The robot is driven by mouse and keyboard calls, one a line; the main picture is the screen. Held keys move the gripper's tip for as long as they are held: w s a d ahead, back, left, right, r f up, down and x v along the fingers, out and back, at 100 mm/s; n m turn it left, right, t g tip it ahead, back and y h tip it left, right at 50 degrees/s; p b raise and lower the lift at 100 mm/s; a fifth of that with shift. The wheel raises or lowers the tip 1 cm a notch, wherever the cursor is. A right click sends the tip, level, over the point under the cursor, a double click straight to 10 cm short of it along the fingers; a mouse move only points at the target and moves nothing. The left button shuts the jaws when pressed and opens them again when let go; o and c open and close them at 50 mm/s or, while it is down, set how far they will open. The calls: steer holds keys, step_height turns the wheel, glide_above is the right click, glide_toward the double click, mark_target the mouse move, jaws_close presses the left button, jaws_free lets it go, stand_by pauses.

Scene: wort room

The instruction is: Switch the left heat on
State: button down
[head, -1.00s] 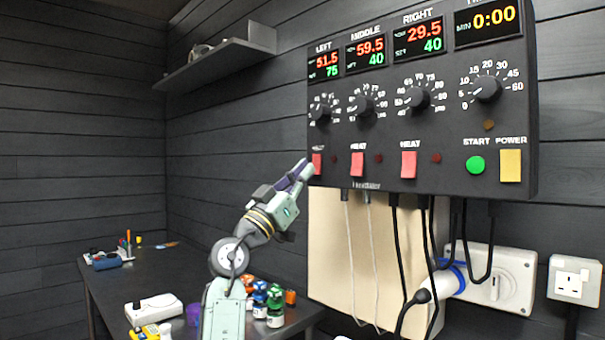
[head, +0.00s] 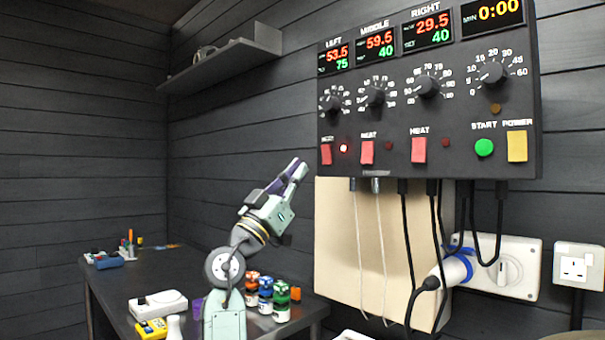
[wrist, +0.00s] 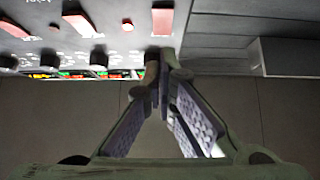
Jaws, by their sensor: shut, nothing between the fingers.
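The control panel (head: 395,190) hangs on the wall at the right of the head view. Its left heat switch (head: 326,153) is a red rocker under the LEFT column, and the small lamp (head: 343,148) beside it glows red. The LEFT display (head: 334,58) reads about 53.5 over 75. My gripper (head: 298,168) is to the left of the panel, apart from the switch, its fingers together and empty. In the wrist view the fingertips (wrist: 160,65) meet near the upside-down panel, and the left switch (wrist: 163,20) shows above them.
The middle heat switch (head: 367,152) and right heat switch (head: 419,149) have dark lamps. A green start button (head: 484,147) and yellow power switch (head: 517,146) are further right. Cables hang below the panel. A dark table (head: 180,280) holds small bottles (head: 266,295). A shelf (head: 225,62) is above left.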

step_height(320, 180, down, 6)
steer(key=s+a+b, duration=0.2)
steer(key=shift+s+a+f, duration=0.25)
steer(key=shift+s+a, duration=0.05)
steer(key=shift+s, duration=0.1)
